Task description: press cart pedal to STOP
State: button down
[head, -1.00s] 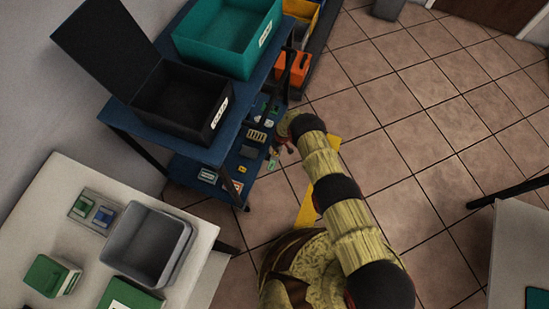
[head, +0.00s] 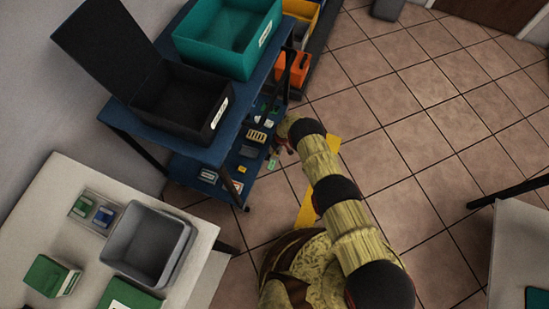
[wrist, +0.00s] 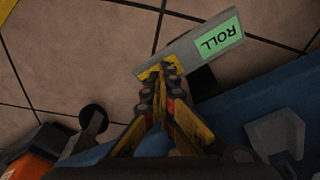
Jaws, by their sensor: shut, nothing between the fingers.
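The cart is the blue two-level cart (head: 163,137) at the left of the head view. Its pedal (wrist: 180,60) is a grey plate at the cart's lower edge in the wrist view, with a green ROLL label at its right end and yellow at its left end. The pedal's green label also shows small in the head view (head: 272,163). My gripper (wrist: 164,72) is shut and empty, its fingertips over the yellow end and hiding part of it. I cannot tell whether they touch or press it. No STOP wording is readable.
A black open box (head: 190,112) and a teal bin (head: 215,55) stand on the cart's top. Small items lie on its lower shelf. A white table (head: 60,190) with a grey bin (head: 150,245) is at front left.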

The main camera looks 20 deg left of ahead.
jog(key=shift+s+f, duration=0.15)
jog(key=shift+f, duration=0.1)
jog(key=shift+r+p, duration=2)
jog(key=shift+r, duration=1.6)
